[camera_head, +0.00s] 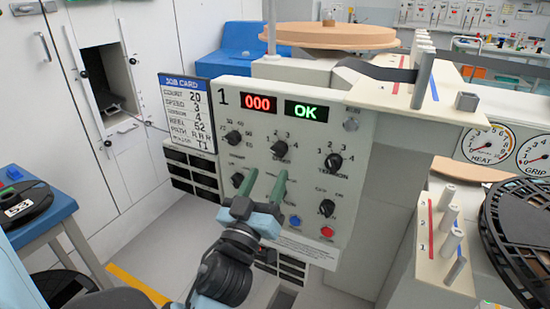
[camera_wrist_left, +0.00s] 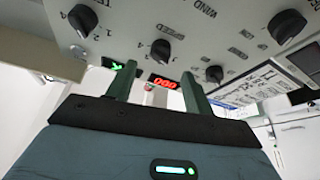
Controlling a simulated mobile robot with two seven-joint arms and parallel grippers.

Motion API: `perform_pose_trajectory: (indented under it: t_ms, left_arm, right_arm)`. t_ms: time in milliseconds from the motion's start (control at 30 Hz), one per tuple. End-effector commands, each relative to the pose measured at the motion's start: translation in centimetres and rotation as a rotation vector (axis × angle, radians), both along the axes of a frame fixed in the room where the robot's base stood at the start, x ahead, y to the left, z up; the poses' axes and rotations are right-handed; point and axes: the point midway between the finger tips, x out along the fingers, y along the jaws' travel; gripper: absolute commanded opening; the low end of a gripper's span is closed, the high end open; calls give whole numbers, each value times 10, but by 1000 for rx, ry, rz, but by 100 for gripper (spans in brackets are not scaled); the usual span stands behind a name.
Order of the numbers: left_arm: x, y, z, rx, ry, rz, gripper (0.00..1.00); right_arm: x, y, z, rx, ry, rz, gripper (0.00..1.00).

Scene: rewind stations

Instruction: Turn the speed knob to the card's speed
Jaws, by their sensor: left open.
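The job card (camera_head: 187,112) stands at the panel's upper left and reads speed 3. The speed knob (camera_head: 280,148) is black, in the upper middle of the pale control panel (camera_head: 375,180), with a numbered scale above it. Its pointer is too small to read surely. My left gripper (camera_head: 266,180) is open and empty, its two green fingers pointing up at the panel just below the knob. In the left wrist view the panel is upside down; the speed knob (camera_wrist_left: 160,49) shows between and beyond the fingertips (camera_wrist_left: 158,70), apparently untouched. My right gripper is not in view.
The count knob (camera_head: 233,138) and tension knob (camera_head: 333,161) flank the speed knob. Two lower knobs, a blue button (camera_head: 294,220) and a red button (camera_head: 327,231) lie near. Displays show 000 (camera_head: 258,103) and OK (camera_head: 307,111). Guide posts (camera_head: 448,215) stand at right.

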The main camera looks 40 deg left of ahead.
Motion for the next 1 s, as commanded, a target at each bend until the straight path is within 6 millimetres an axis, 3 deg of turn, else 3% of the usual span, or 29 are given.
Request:
perform_pose_trajectory:
  t_ms: [333, 733, 1000]
  left_arm:
    - [42, 14, 19, 2, -1, 0, 52]
    - [49, 17, 21, 0, 1, 1, 52]
    - [49, 17, 21, 0, 1, 1, 19]
  right_arm:
    - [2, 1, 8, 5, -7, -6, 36]
    - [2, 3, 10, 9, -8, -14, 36]
    - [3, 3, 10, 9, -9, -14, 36]
